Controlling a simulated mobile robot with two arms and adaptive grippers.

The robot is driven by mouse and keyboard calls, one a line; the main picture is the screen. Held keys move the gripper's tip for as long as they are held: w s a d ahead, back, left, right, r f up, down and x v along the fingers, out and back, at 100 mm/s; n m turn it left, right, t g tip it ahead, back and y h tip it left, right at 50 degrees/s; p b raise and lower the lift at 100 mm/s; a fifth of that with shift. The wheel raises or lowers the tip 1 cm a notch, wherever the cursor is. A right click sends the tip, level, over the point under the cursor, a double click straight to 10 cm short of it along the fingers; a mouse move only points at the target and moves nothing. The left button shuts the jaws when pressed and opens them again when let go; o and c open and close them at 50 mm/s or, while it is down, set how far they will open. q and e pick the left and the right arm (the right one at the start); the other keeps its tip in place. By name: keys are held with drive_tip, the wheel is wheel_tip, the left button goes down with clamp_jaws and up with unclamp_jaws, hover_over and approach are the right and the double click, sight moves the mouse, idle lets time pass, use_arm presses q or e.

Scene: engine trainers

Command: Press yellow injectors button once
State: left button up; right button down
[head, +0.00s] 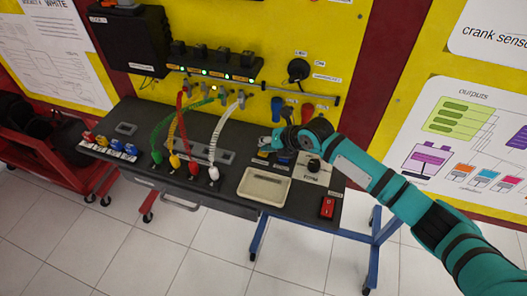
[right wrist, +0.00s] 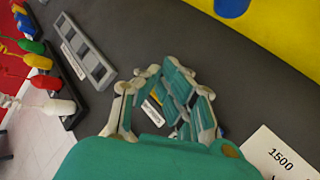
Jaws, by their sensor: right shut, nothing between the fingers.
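A small yellow button (head: 263,153) is on the dark bench top, just under my right gripper (head: 272,145). A blue button (head: 284,159) is beside it on the right. In the right wrist view, a bit of yellow (right wrist: 156,99) and a white label (right wrist: 152,112) show between the fingers of my right gripper (right wrist: 160,72). The gripper is shut with nothing held, its fingertips pointing at the bench. The fingers hide much of the button. I cannot tell whether they touch it. My left gripper is in neither view.
A beige tray (head: 264,187) lies in front of the gripper. A black knob (head: 313,166) on a white plate and a red switch (head: 327,207) are to the right. Coloured cables (head: 181,130) stand to the left. The yellow panel (head: 290,30) rises behind.

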drive_tip(key=shift+f, duration=0.2)
drive_tip(key=shift+r, duration=0.1)
drive_tip(key=shift+r+p, duration=0.45)
drive_tip(key=shift+r, duration=0.35)
drive_tip(key=shift+r+p, duration=1.65)
drive_tip(key=shift+r, duration=0.9)
drive_tip(key=shift+f, duration=0.1)
